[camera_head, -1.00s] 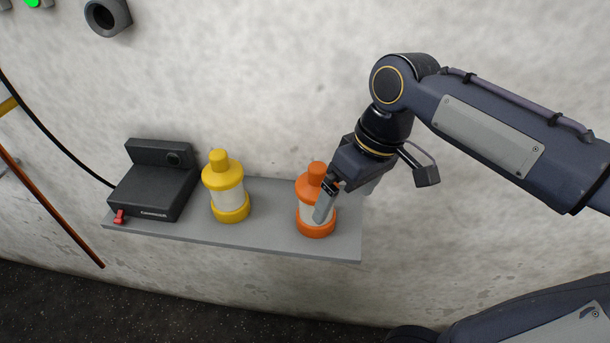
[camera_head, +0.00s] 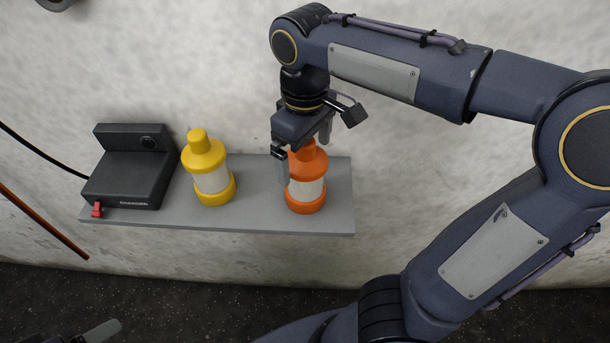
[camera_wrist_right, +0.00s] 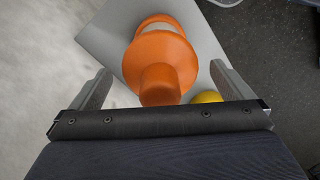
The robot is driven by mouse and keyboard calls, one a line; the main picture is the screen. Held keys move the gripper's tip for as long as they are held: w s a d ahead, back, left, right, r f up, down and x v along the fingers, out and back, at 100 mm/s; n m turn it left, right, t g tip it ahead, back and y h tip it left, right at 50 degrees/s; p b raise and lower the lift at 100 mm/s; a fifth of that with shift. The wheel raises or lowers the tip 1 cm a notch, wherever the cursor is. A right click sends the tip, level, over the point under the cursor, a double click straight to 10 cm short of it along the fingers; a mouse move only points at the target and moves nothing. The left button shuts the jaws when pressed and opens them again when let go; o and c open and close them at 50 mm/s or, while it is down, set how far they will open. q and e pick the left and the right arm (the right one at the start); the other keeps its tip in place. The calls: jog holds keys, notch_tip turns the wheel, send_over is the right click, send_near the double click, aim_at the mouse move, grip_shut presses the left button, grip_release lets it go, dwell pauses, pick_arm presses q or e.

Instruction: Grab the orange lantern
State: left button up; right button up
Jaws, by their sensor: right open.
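The orange lantern (camera_head: 306,190) stands upright on the grey shelf (camera_head: 255,215), near its right end. It has an orange cap and base with a pale middle band. My right gripper (camera_head: 305,163) is above it, open, with one finger on each side of its top. In the right wrist view the orange lantern (camera_wrist_right: 160,62) lies between the two spread fingers, with gaps on both sides. Part of my left gripper (camera_head: 100,331) shows at the bottom left edge; its jaws cannot be made out.
A yellow lantern (camera_head: 209,172) stands on the shelf left of the orange one. A black charger box (camera_head: 130,178) with a red lever (camera_head: 97,209) sits at the shelf's left end. The concrete wall is close behind. The shelf between the lanterns is clear.

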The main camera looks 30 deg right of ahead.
jog(key=c, duration=1.7)
